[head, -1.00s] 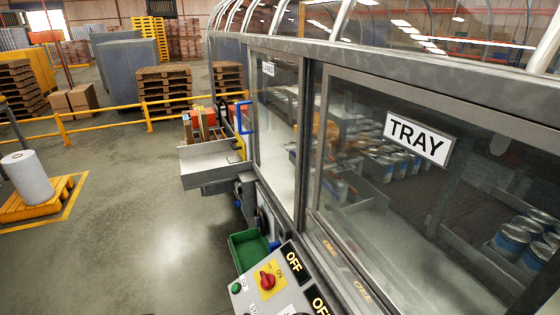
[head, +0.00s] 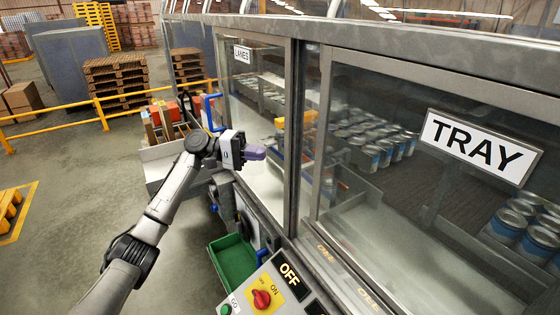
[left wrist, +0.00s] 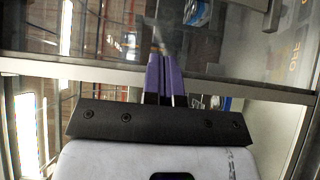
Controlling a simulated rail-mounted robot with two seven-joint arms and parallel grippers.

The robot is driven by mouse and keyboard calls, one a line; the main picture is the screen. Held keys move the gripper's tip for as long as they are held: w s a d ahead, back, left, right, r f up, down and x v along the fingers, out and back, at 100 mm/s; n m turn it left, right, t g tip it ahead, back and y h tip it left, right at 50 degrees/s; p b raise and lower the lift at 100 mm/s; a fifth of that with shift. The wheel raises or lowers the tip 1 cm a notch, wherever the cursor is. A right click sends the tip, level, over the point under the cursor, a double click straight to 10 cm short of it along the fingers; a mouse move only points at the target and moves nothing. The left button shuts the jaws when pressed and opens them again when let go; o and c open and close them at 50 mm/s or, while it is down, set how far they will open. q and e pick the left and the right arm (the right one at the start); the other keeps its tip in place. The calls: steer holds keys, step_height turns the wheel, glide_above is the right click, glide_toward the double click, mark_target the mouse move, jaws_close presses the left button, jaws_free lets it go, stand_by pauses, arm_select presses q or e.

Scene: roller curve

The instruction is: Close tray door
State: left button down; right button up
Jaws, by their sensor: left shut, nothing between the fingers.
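The tray door is a large glazed panel in a grey metal frame (head: 322,130) at the right of the head view. It carries a white TRAY sign (head: 481,147). I cannot tell whether it is fully closed. My left gripper (head: 256,153), with purple fingers, is in front of the neighbouring door with the LANES sign (head: 242,54), left of the tray door. Its fingers are together and empty. In the left wrist view the fingers (left wrist: 164,75) point at glass and a metal rail; contact cannot be told. My right gripper is not in view.
A control panel with a red knob (head: 262,299) and OFF displays stands below the doors. A green bin (head: 233,262) is beside it. Blue-banded cans (head: 508,226) stand behind the glass. A yellow rail (head: 100,113) bounds the floor at left.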

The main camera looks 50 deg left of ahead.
arm_select(q)
steer(key=s+d+p+x, duration=0.1)
steer(key=p+x, duration=0.3)
steer(key=x, duration=0.8)
steer(key=shift+s+d, duration=0.55)
steer(key=shift+d, duration=0.05)
